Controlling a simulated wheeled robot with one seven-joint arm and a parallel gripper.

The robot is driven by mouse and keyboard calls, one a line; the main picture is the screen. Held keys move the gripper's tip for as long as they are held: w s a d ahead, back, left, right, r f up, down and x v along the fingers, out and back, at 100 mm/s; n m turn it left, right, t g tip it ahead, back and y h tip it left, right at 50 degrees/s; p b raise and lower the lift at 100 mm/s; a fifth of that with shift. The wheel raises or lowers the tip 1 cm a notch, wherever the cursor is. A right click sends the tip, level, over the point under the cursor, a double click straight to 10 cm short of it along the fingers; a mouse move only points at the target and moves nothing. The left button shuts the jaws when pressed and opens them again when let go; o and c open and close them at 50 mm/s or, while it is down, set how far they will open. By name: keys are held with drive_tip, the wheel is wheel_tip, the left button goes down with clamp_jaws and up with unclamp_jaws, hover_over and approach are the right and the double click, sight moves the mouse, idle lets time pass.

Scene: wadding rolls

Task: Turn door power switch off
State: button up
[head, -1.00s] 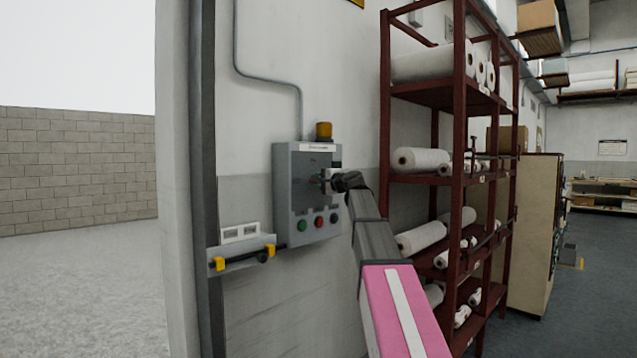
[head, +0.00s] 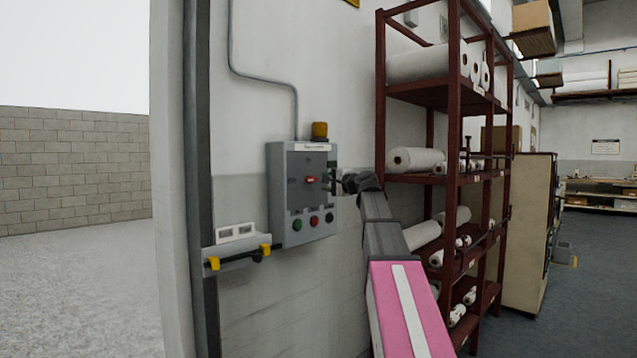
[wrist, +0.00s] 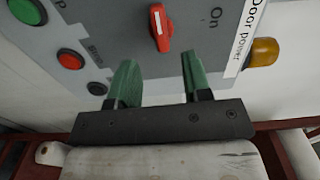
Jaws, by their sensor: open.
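The door power switch (head: 312,180) is a red rotary handle on the grey control panel (head: 290,215). It lies about horizontal in the head view. In the wrist view the red handle (wrist: 161,28) has a white mark at its upper end. The mark does not point at the printed "On" (wrist: 215,17). My gripper (wrist: 160,80) is open and empty, its green fingers apart. The handle shows beyond the fingertips, clear of them. In the head view my gripper (head: 340,180) is at the panel's right side; its fingers are hard to make out.
Green, red and black buttons sit below the switch; the red button (wrist: 71,59) is near one finger in the wrist view. An amber lamp (head: 320,130) tops the panel. A dark red shelf rack (head: 455,180) with white rolls stands close right of my arm.

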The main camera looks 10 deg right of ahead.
drive_tip(key=v, duration=0.3)
drive_tip(key=shift+s+d, duration=0.15)
drive_tip(key=shift+s, duration=0.1)
drive_tip(key=s+a+f+n+g+h, duration=0.1)
drive_tip(key=s+a+f+g+h, duration=0.1)
drive_tip(key=f, duration=1.1)
drive_tip(key=s+a+f+n+g+h, duration=0.1)
drive_tip(key=s+a+f+n+g, duration=0.15)
drive_tip(key=f, duration=0.95)
drive_tip(key=s+a+f+n+g+h, duration=0.1)
drive_tip(key=s+a+f+g+h, duration=0.15)
drive_tip(key=f, duration=1.05)
drive_tip(key=s+f+n+g+h, duration=0.2)
drive_tip(key=s+f+n+g, duration=0.1)
drive_tip(key=s+f, duration=0.7)
drive_tip(key=s+d+f+n+g+h, duration=0.1)
drive_tip(key=s+f+n+g+h, duration=0.2)
drive_tip(key=s+f, duration=0.8)
wheel_tip(320, 180, down, 6)
drive_tip(key=shift+s+f+g, duration=0.1)
drive_tip(key=shift+s+g, duration=0.2)
drive_tip(key=shift+g, duration=0.5)
